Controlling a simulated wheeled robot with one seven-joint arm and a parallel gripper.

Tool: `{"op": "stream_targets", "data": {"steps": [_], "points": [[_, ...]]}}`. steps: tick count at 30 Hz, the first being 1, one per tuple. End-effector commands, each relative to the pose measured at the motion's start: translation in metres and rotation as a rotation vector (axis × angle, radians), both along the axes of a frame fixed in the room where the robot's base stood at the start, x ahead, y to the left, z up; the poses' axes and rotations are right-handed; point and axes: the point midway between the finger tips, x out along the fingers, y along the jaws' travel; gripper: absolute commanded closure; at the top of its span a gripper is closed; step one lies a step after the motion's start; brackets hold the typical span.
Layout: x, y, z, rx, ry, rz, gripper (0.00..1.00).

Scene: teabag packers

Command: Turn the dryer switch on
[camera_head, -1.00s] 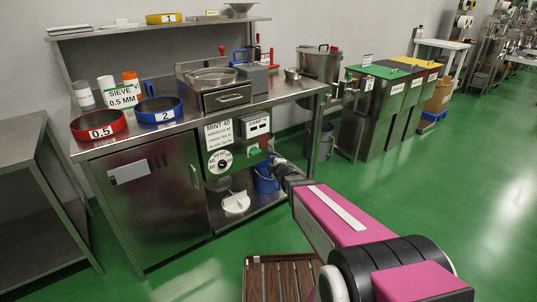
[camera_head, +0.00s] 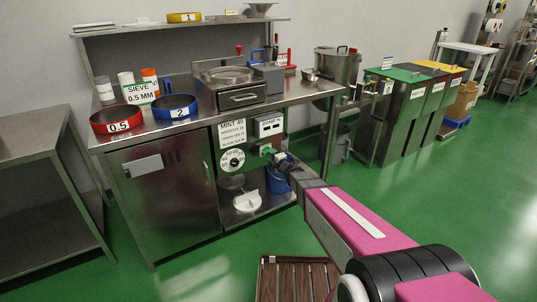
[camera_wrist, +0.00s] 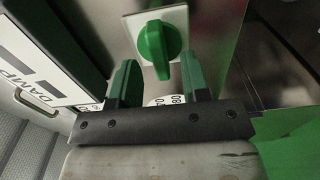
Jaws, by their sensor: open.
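The dryer switch is a green rotary knob (camera_wrist: 158,48) on a white square plate, mounted on a metal panel under the counter. In the head view the green knob (camera_head: 265,149) sits below the DAMP box and right of the round dial. My gripper (camera_wrist: 161,80) is open, with one green-padded finger on each side of the space just in front of the knob. Nothing is held between the fingers. The knob appears just beyond the fingertips; whether they touch it I cannot tell. In the head view my gripper (camera_head: 277,157) is close to the switch, at the panel's right edge.
The white DAMP box (camera_head: 270,126) hangs close above the switch. The dial (camera_head: 232,160) is to its left. A blue bucket (camera_head: 277,180) and a white lid (camera_head: 248,203) are on the lower shelf. A brown slatted crate (camera_head: 292,280) is on the floor.

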Motion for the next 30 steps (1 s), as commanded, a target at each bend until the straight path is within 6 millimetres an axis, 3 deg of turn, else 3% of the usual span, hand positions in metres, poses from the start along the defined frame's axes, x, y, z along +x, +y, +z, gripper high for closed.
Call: {"op": "stream_targets", "data": {"steps": [1,6,16,20,30], "points": [[0.011,0.006,-0.001,0.001,-0.001,0.001,0.57],[0.027,0.017,0.0,0.001,-0.001,0.0,0.57],[0.029,0.019,0.0,0.0,0.0,-0.001,0.57],[0.029,0.019,0.0,0.0,0.0,-0.001,1.0],[0.029,0.019,0.0,0.018,0.012,0.0,1.0]]}}
